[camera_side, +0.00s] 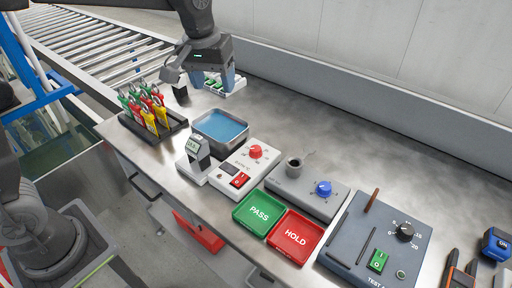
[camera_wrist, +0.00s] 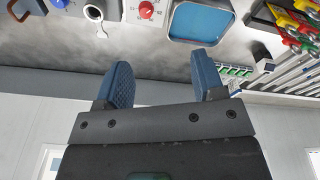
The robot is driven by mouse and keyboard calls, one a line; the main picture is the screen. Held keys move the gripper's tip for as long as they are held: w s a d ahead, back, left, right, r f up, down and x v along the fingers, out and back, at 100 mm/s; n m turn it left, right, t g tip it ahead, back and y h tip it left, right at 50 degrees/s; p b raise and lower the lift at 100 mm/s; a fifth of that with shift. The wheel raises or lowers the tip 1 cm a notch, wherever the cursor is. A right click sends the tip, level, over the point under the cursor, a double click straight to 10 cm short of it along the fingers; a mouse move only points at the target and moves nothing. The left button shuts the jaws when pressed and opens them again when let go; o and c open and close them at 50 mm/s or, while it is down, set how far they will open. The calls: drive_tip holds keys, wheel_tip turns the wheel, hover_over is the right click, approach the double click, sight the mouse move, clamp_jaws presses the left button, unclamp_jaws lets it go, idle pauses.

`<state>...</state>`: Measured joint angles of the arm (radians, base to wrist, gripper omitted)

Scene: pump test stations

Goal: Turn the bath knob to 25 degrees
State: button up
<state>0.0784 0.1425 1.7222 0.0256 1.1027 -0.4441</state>
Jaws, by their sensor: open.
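The bath knob is a small red dial (camera_side: 255,152) on a white control box (camera_side: 228,168), beside the water bath (camera_side: 208,139). Its printed marks are too small to read in the side view. In the wrist view the red knob (camera_wrist: 146,11) is at the top edge, just left of the blue-filled bath (camera_wrist: 202,40); which way it points is unclear there. My gripper (camera_side: 213,82) is open and empty, behind and above the bath, well apart from the knob. Its two blue fingers (camera_wrist: 162,66) show apart in the wrist view.
A blue knob (camera_side: 323,188) and a grey cup are to the right. Clamps in a black rack (camera_side: 168,135) stand left. Green PASS and red HOLD trays lie in front.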

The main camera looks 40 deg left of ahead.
sight(256, 149)
drive_tip(key=w+d+f+n+g, duration=0.2)
drive_tip(key=w+d+f+n, duration=0.1)
drive_tip(key=w+f, duration=0.85)
drive_tip(key=f, duration=1.4)
drive_tip(key=shift+s+a+f, duration=0.15)
drive_tip(key=shift+s+f, duration=0.05)
drive_tip(key=shift+s, duration=0.1)
drive_tip(key=c, duration=0.9)
